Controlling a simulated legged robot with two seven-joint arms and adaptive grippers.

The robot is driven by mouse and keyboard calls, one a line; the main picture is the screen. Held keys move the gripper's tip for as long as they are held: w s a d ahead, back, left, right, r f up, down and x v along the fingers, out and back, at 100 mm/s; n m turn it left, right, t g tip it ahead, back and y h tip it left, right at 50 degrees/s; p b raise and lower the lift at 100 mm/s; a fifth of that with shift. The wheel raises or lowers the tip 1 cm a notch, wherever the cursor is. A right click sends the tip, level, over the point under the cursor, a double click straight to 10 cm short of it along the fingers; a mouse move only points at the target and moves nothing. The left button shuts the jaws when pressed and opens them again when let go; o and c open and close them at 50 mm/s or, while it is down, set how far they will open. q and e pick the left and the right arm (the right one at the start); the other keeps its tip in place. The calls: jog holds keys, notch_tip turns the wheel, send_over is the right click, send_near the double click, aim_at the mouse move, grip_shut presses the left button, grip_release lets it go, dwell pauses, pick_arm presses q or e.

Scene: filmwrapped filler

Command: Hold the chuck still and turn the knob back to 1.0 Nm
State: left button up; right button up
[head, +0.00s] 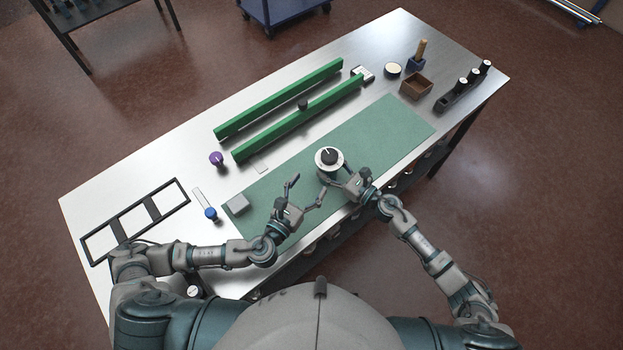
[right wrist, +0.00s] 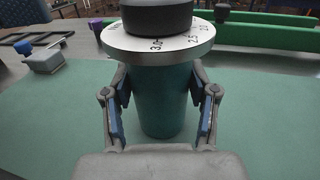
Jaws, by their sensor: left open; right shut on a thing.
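The chuck (right wrist: 162,100) is an upright dark teal cylinder on the green mat. It carries a wide white dial plate (head: 329,166) and a black knob (head: 328,155) on top; the knob also shows in the right wrist view (right wrist: 157,18). The dial's numbers in the right wrist view include 3.0 at the front and 2.5 to its right. A white line on the knob points up-left in the head view. My right gripper (right wrist: 161,118) is shut on the chuck's body, below the dial. My left gripper (head: 307,189) is open and empty, left of and nearer than the chuck.
The green mat (head: 385,140) is mostly clear right of the chuck. Two long green rails (head: 285,95) lie behind it. A grey block (head: 236,204), a blue-knobbed tool (head: 210,213), a purple knob (head: 216,158) and a black frame (head: 137,218) are left. A brown box (head: 416,86) stands right.

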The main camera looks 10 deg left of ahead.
jog(key=o, duration=1.5)
